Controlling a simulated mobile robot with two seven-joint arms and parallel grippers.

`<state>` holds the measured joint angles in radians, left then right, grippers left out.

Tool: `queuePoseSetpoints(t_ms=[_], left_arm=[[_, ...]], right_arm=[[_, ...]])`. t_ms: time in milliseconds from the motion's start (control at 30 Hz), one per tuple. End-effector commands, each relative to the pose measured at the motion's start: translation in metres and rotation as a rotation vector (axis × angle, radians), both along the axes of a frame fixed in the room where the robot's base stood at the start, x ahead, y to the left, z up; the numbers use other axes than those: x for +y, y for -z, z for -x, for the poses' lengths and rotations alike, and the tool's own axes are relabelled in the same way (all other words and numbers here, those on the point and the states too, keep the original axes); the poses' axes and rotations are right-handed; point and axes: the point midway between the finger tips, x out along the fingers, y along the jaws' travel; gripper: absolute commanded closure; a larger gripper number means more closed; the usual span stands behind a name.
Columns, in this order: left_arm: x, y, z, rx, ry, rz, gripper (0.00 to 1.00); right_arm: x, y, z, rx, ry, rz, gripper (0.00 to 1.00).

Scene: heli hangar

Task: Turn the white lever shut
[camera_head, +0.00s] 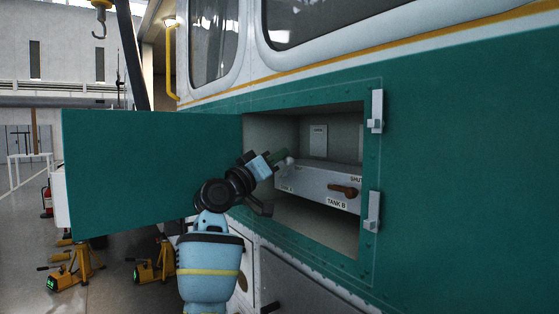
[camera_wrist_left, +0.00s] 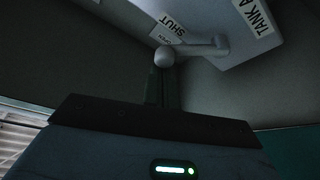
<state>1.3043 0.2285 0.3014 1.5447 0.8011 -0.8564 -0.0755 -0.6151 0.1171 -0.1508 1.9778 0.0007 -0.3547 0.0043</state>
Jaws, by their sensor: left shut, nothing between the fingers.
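The white lever has a round knob and sits on a grey valve box inside the open compartment. Its arm and knob show in the left wrist view (camera_wrist_left: 205,50), beside the SHUT and OPEN labels and near the TANK A label. In the head view only its pale knob (camera_head: 289,161) shows clearly. My left gripper (camera_head: 280,156) reaches into the compartment, its fingers shut and empty. In the left wrist view its fingertips (camera_wrist_left: 161,72) are right at the knob; I cannot tell whether they touch it. My right gripper is not in view.
A brown lever (camera_head: 344,190) is on the right of the grey box (camera_head: 312,181), above the TANK B label. The green compartment door (camera_head: 150,170) stands open at left. The compartment's right edge carries two latches (camera_head: 375,111). Yellow stands (camera_head: 85,270) are on the floor.

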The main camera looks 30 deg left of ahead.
Motion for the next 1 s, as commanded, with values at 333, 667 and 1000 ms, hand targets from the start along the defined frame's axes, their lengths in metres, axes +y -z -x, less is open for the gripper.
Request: queuePoseSetpoints(t_ms=[333,667,1000], left_arm=[[-0.009,0.018,0.001,-0.072,0.0,-0.2,1.0],[-0.015,0.033,0.003,-0.141,0.0,-0.368,1.0],[-0.019,0.038,0.007,-0.178,0.0,-0.439,1.0]], right_arm=[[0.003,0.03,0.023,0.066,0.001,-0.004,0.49],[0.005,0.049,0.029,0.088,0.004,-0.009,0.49],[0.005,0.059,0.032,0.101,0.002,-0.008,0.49]])
